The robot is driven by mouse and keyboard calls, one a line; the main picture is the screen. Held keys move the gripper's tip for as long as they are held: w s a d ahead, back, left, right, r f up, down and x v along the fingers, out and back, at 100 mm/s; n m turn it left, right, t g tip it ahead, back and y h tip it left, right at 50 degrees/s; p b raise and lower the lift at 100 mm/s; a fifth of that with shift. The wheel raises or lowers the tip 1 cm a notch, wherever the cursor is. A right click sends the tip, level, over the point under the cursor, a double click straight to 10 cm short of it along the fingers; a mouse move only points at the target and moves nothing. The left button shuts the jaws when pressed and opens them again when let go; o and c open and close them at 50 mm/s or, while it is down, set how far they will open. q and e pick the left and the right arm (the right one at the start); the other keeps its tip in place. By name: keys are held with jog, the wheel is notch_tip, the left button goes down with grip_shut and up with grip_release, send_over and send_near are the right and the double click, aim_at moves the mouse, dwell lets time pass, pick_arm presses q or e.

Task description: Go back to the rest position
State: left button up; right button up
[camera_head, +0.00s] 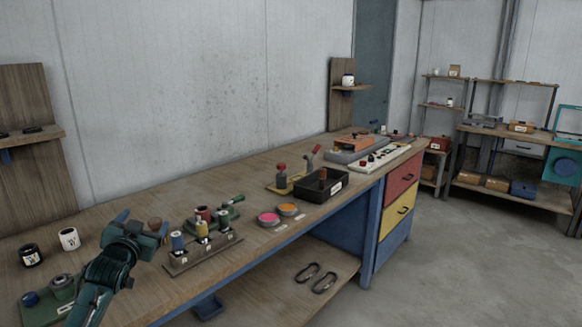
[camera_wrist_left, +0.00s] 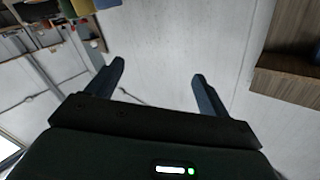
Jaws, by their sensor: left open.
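My left gripper (camera_head: 142,222) is over the left part of the wooden workbench (camera_head: 150,265) in the head view. In the left wrist view its two fingers (camera_wrist_left: 158,85) are spread apart with nothing between them. A brown rounded knob (camera_head: 155,224) shows beside the fingers in the head view; I cannot tell whether it touches them. A white cup (camera_head: 69,239) and a black cup (camera_head: 31,255) stand to the left of the gripper. A rack with spools (camera_head: 203,250) stands to its right. My right gripper is in neither view.
A black bin (camera_head: 313,187), a pink dish (camera_head: 268,219) and an orange dish (camera_head: 288,209) stand further along the bench. A green base with round pots (camera_head: 62,287) lies at the near left. Wall shelves (camera_head: 40,136) are behind. The floor (camera_head: 460,270) at right is clear.

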pick_arm(q)
jog(key=shift+g+h, duration=0.6)
jog(key=shift+g, duration=0.3)
jog(key=s+d+f, duration=0.1)
jog(key=f, duration=0.2)
jog(key=s+d+f, duration=0.2)
jog(key=f, duration=0.1)
jog(key=s+d+f, duration=0.2)
jog(key=f, duration=0.2)
jog(key=shift+s, duration=0.25)
jog(key=s+d+f+g+h, duration=0.1)
jog(key=s+d+f+g, duration=0.1)
jog(key=s+d+f, duration=0.65)
jog(key=s+d+f+g+h, duration=0.1)
jog(key=s+d+f+h, duration=0.15)
jog(key=s+f, duration=0.6)
jog(key=s+d+g, duration=0.1)
jog(key=s+d, duration=0.1)
jog(key=s, duration=0.6)
jog(key=s+d+g, duration=0.1)
jog(key=s+d, duration=0.2)
jog(key=s, duration=0.6)
jog(key=shift+d, duration=0.2)
jog(key=shift+h, duration=0.25)
